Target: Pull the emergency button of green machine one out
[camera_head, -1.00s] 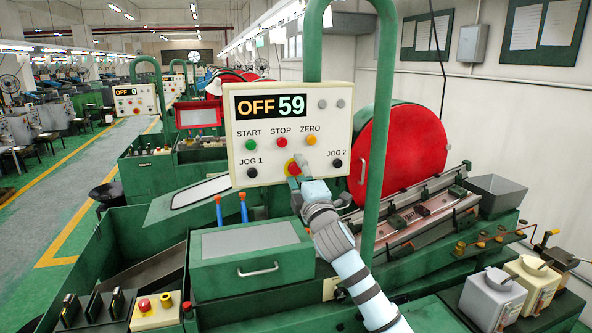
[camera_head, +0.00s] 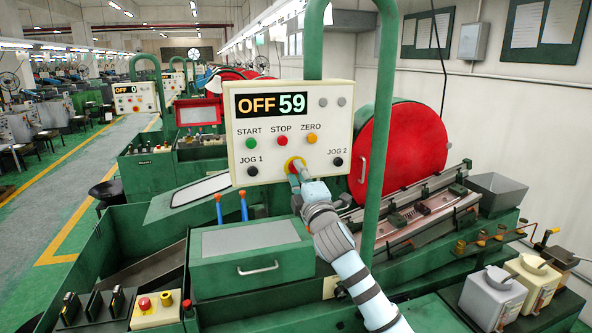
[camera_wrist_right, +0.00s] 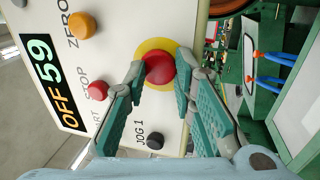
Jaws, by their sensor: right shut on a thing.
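The emergency button (camera_wrist_right: 160,67) is a red knob on a yellow ring, low on the cream control panel (camera_head: 262,103) of the near green machine. The panel's display reads OFF 59. My right gripper (camera_head: 297,170) is at the button, its fingers covering most of it in the head view. In the right wrist view, the teal fingers (camera_wrist_right: 160,75) are on either side of the red knob and shut on it. Whether the knob is in or out cannot be told. My left gripper is not in view.
START (camera_head: 251,143), STOP (camera_head: 282,140), ZERO (camera_head: 312,138) and two black JOG buttons surround the emergency button. A green pole (camera_head: 384,150) stands just right of the panel. A second red button (camera_head: 144,304) sits on a box at the lower left.

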